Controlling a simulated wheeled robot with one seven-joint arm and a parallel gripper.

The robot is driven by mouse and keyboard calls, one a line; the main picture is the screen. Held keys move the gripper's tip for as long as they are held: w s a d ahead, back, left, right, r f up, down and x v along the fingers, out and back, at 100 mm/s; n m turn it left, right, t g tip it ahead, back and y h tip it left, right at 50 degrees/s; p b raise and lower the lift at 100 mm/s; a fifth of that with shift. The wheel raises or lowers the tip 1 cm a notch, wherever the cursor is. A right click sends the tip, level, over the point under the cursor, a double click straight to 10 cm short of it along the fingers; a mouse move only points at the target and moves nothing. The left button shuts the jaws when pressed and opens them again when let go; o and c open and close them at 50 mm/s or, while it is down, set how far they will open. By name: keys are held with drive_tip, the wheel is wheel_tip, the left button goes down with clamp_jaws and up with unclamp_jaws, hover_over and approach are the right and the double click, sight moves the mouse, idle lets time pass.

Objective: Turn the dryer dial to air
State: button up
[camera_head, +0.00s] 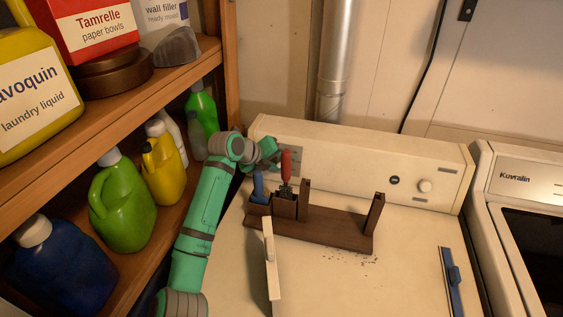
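A cream machine with a raised back control panel (343,167) stands in the middle; I take it for the dryer. A round cream knob (425,186) is at the panel's right, beside a small dark round badge (394,180). A grey plate (293,160) is at the panel's left end. My green arm reaches up from the bottom, and my gripper (274,157) is at that plate, close to or touching the panel. Its fingers are too small and covered to tell open from shut. Any dial under it is hidden, and no "air" mark is readable.
A dark wooden rack (322,230) with a red-handled tool (286,167) and a blue item (258,188) stands just below my gripper. Shelves with bottles (122,202) crowd the left.

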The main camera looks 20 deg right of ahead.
drive_tip(key=o, duration=1.1)
drive_tip(key=shift+w, duration=0.1)
drive_tip(key=shift+c, duration=0.2)
drive_tip(key=shift+a+r, duration=0.1)
drive_tip(key=v, duration=1)
drive_tip(key=shift+s+a, duration=0.2)
drive_tip(key=shift+a, duration=0.05)
drive_tip(key=shift+d+r, duration=0.15)
drive_tip(key=shift+r, duration=0.05)
